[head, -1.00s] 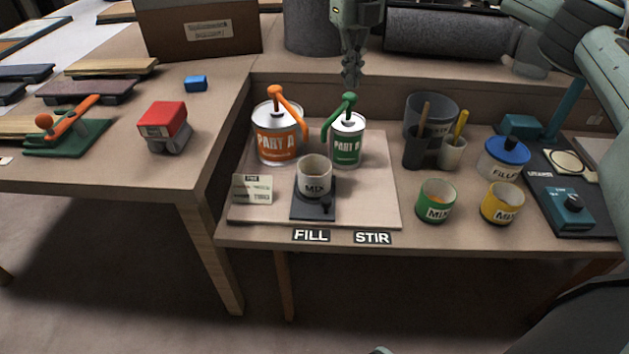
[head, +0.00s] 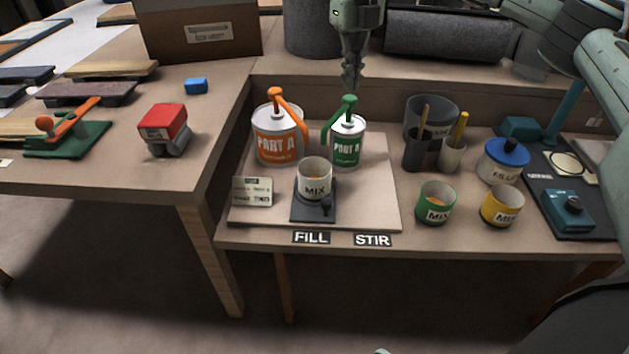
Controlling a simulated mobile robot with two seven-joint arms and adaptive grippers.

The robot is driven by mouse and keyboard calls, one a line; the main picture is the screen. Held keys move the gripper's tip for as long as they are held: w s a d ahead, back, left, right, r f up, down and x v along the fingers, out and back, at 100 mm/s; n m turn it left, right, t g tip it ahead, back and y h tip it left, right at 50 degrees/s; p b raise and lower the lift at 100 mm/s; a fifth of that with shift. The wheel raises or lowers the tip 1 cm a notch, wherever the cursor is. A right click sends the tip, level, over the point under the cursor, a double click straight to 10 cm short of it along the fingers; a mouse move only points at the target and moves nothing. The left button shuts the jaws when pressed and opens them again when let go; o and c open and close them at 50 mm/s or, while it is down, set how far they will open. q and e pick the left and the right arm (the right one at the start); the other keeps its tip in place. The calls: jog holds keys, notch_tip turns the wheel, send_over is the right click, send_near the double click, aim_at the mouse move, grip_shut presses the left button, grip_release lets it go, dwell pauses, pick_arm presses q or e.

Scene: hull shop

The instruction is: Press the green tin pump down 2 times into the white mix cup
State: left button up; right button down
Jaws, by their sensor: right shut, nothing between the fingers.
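The green tin (head: 346,148) stands on the pale board, with a green pump (head: 346,108) on top whose spout points left and down toward the cup. The white mix cup (head: 314,182) sits on a small dark stand (head: 313,212) in front of the tins. My right gripper (head: 350,84) points down with its fingers shut, just above the green pump head; I cannot tell whether it touches. The orange-labelled tin (head: 277,143) with an orange pump (head: 275,95) stands to the left of the green tin. My left gripper is not in view.
Green (head: 436,205) and yellow (head: 502,206) mix cups, a blue-lidded filler tub (head: 504,163) and dark pots with sticks (head: 418,154) stand to the right. A small card (head: 252,191) lies on the board's left. FILL (head: 311,237) and STIR (head: 372,240) labels mark the front edge.

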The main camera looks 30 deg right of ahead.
aim_at(350, 98)
jog(key=shift+f, duration=0.15)
jog(key=shift+f+b, duration=0.7)
jog(key=shift+f, duration=0.9)
jog(key=shift+r+p, duration=1.6)
jog(key=shift+r, duration=0.05)
jog(key=shift+f, duration=0.2)
